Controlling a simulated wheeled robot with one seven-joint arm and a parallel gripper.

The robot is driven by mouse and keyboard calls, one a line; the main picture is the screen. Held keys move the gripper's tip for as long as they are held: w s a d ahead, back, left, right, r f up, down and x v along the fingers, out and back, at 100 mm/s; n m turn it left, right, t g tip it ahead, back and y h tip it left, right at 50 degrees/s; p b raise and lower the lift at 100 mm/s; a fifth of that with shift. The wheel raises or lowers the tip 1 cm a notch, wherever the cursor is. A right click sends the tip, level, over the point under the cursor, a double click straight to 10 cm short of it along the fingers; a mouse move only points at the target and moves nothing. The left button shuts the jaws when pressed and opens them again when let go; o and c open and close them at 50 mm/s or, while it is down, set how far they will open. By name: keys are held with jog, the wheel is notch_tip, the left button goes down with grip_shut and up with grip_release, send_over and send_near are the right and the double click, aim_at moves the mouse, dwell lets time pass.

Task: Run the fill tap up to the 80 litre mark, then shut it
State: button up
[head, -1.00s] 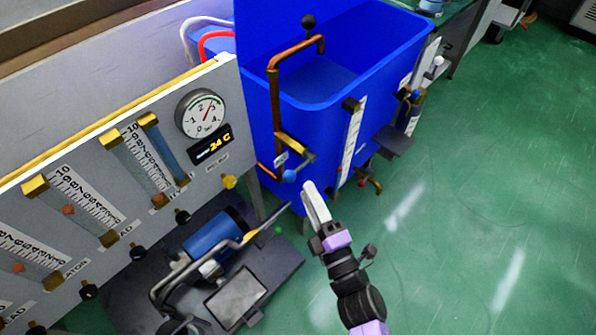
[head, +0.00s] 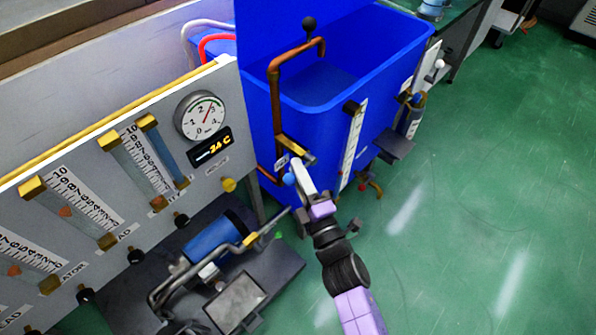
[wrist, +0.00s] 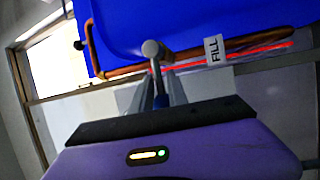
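The fill tap (head: 298,150) sits on a copper pipe at the front of the blue tank (head: 400,70). Its blue-tipped handle (head: 289,179) points down towards the floor. My gripper (head: 299,168) is at the handle, overlapping it in the head view. In the wrist view the blue part of the handle (wrist: 160,97) shows between my two grey fingers, near the FILL label (wrist: 214,48). Whether the fingers press on it I cannot tell. The white level scale (head: 352,145) stands on the tank front. Its marks and the level are too small to read.
A panel with a dial (head: 202,115), a 24 C display (head: 211,147) and several flow tubes stands at left. A blue pump (head: 215,235) sits on a dark base below it. A lower tap (head: 372,186) and a dark bracket (head: 394,143) jut from the tank.

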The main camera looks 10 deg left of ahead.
grip_shut()
